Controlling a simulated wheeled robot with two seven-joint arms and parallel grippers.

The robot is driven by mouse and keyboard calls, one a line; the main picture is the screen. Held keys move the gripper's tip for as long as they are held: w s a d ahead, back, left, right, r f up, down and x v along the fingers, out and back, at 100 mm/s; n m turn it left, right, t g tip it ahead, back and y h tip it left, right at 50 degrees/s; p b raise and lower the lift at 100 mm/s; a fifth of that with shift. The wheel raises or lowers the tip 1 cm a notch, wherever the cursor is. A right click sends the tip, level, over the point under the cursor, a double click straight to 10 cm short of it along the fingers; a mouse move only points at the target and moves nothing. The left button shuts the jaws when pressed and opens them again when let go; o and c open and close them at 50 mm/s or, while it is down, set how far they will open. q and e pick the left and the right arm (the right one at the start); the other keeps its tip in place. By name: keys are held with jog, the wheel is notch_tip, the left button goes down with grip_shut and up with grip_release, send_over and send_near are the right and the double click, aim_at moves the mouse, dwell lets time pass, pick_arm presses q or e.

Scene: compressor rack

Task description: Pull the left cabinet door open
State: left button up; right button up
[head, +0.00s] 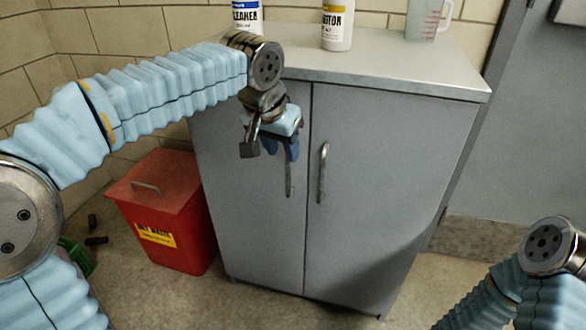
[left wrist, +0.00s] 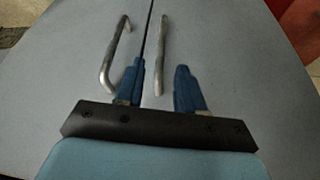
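The left cabinet door (head: 250,220) is grey and closed, with a vertical metal handle (head: 289,180) near the centre seam. My left gripper (head: 281,150) points down in front of this door at the handle's upper end. In the left wrist view the same handle (left wrist: 162,50) runs between the two blue fingers of my left gripper (left wrist: 160,72). The fingers are apart, with a gap on both sides of the handle. I cannot tell how deep the handle sits between them. My right gripper is out of view.
The right door (head: 380,180) is closed, its handle (head: 323,172) close beside the left one. A red waste bin (head: 165,220) stands left of the cabinet, near the left door. Bottles (head: 338,25) and a beaker (head: 425,20) stand on the cabinet top.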

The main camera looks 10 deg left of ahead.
aim_at(287, 163)
pick_arm(q)
jog(key=x, duration=0.7)
jog(key=shift+f+b, duration=0.15)
jog(key=shift+b, duration=0.25)
grip_shut()
